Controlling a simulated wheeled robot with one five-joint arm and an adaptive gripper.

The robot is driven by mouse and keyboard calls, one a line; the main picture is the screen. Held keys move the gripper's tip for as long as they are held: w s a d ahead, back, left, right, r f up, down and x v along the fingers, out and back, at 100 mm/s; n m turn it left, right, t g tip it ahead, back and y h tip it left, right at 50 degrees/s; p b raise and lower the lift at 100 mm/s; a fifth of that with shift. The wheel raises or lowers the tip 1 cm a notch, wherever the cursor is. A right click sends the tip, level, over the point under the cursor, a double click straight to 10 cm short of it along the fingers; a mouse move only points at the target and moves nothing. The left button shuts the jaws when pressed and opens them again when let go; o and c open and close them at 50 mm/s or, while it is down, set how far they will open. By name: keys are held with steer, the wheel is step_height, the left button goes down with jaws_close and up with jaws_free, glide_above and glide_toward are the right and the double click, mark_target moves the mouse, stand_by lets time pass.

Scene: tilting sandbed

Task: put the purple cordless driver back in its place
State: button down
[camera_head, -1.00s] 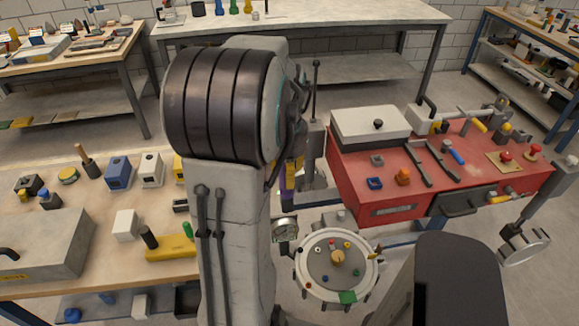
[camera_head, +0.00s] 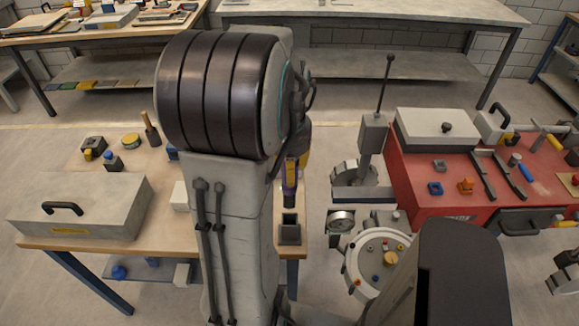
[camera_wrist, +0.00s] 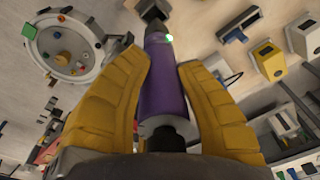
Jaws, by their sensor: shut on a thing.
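The purple cordless driver (camera_wrist: 165,90) is in my gripper (camera_wrist: 162,62), its body between the two yellow fingers in the wrist view. Its dark nose points toward a dark grey block (camera_wrist: 152,10) at the top of that view. In the head view my gripper (camera_head: 301,145) hangs beside my arm, with the purple driver (camera_head: 290,178) pointing down. Below it, a grey square holder (camera_head: 289,232) with a dark opening stands at the wooden table's right edge. The driver's tip looks just above this holder; I cannot tell the exact gap. My arm hides part of the table.
The wooden table (camera_head: 110,250) carries a grey lidded box (camera_head: 80,205) and small blocks. A round white stand (camera_head: 365,265) with coloured pieces is right of the table. A red cabinet (camera_head: 435,190) stands further right. Floor shows between table and cabinet.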

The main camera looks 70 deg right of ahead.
steer(key=shift+f+b, duration=0.1)
steer(key=shift+b, duration=0.2)
steer(key=b, duration=0.4)
glide_above(291, 201)
steer(key=d, duration=0.1)
steer(key=shift+w+d+f, duration=0.1)
steer(key=shift+w+f, duration=0.1)
steer(key=shift+f, duration=0.85)
steer(key=shift+w+f, duration=0.15)
steer(key=shift+f, duration=0.85)
steer(key=shift+s+f+b, duration=0.1)
steer(key=shift+f+b, duration=3.2)
steer(key=shift+f, duration=0.5)
steer(key=c, duration=0.6)
jaws_free()
steer(key=shift+o, duration=1.4)
steer(key=shift+r, duration=0.1)
